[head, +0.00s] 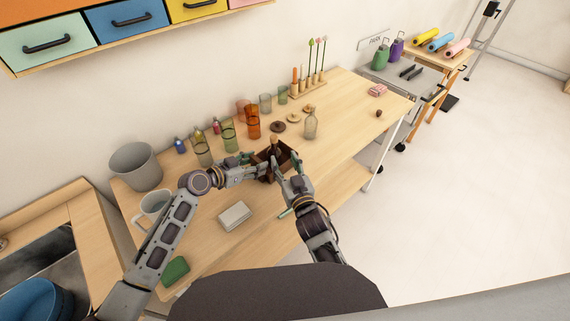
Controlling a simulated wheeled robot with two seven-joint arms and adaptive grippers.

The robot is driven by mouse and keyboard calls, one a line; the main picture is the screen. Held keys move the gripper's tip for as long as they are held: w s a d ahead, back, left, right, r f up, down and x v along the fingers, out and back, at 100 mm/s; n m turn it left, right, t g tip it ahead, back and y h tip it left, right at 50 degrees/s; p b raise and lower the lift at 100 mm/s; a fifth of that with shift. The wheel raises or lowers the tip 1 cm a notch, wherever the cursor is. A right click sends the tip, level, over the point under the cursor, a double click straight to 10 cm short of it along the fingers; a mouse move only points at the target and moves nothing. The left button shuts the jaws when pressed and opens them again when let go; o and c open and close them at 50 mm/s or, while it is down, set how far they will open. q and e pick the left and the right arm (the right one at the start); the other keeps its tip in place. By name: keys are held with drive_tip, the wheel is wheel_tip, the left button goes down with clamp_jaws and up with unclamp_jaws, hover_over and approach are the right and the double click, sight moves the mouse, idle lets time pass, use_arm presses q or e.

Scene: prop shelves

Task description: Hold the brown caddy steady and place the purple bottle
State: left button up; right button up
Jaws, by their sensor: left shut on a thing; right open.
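The brown caddy (286,150) stands on the wooden table, an open box with a brown upright piece in its middle. My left gripper (257,170) is shut on its left side. My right gripper (279,167) is open at its near right side; I cannot tell whether it touches. The caddy's front and inside are largely hidden by my grippers. A small blue-violet bottle (180,146) stands on the table to the left, apart from both grippers. I cannot tell whether this is the purple bottle. A larger purple container (397,49) stands on the grey cart at the back right.
Coloured glasses (253,124) stand behind the caddy, and a clear bottle (311,126) stands to its right. A white box (234,216), a mug (154,203) and a grey bin (135,167) are left. The table's right part is mostly free.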

wheel_tip(320, 180, up, 7)
idle(0.8)
drive_tip(key=shift+f, duration=0.1)
use_arm(q)
drive_tip(key=o, duration=1)
drive_tip(key=shift+s+a, duration=0.1)
drive_tip(key=shift+a, duration=0.05)
drive_tip(key=shift+v, duration=5.85)
